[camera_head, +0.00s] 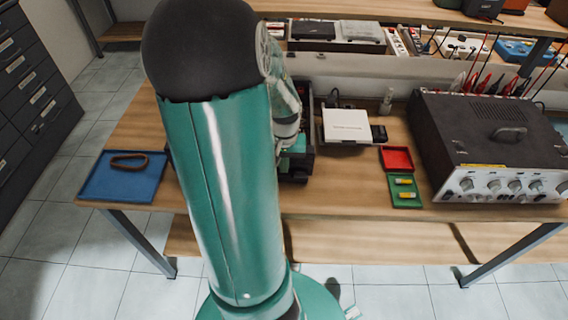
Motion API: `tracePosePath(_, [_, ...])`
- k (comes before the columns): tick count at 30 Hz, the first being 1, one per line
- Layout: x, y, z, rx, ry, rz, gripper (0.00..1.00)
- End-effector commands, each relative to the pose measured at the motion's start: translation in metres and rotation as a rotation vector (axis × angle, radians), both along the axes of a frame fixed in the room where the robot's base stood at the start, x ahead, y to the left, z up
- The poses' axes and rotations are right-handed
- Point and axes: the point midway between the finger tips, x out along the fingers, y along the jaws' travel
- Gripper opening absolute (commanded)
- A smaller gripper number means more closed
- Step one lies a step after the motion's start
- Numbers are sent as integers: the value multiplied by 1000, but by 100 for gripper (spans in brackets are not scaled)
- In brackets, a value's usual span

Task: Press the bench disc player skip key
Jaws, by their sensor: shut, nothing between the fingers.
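A flat device with a white lid and small print (347,125) lies on the wooden bench, just right of my arm. It may be the disc player; I cannot make out its skip key. A dark, partly green object (297,165) stands on the bench left of it, mostly covered by my arm, and I cannot tell what it is. My green arm fills the middle of the view, and its lower links pass behind the upper arm close to this dark object. My gripper's fingertips are hidden, so its contact with anything does not show.
Red (396,158) and green (405,200) trays lie right of the white-lidded device. A large dark instrument with knobs (490,140) fills the right end. A small bottle (387,101) stands behind.

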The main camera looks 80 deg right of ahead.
Motion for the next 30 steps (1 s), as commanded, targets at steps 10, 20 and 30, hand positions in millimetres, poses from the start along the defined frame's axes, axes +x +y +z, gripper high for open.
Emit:
tracePosePath(10, [0, 1, -13, 5, 1, 0, 0])
tracePosePath(20, [0, 2, -21, 6, 3, 1, 0])
tracePosePath(30, [3, -6, 0, -3, -2, 4, 0])
